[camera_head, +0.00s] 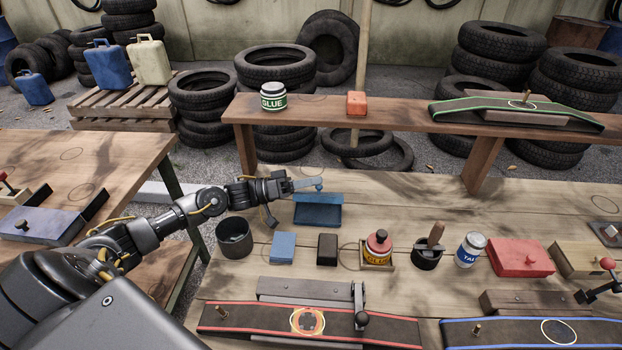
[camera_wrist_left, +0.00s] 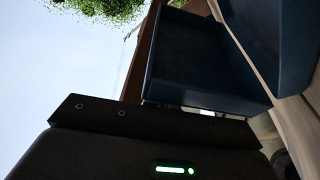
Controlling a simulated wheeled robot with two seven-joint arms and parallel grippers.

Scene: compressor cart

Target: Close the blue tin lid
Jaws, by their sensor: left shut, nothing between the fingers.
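The blue tin (camera_head: 317,215) stands on the workbench, centre left in the head view. It is open, with its lid (camera_head: 322,197) raised at the back edge. A small blue knob (camera_head: 319,184) shows just above the lid. My left gripper (camera_head: 304,184) is shut and empty, its fingertips beside the knob at the tin's upper left; I cannot tell whether they touch it. In the left wrist view a dark blue panel of the tin (camera_wrist_left: 205,55) fills the upper right, close to the gripper. My right gripper is out of view.
A dark round pot (camera_head: 235,238) stands left of the tin. A blue block (camera_head: 283,247), a dark block (camera_head: 327,250) and a red-topped jar (camera_head: 378,248) stand in front. A raised shelf (camera_head: 410,124) runs behind. Bare bench lies right of the tin.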

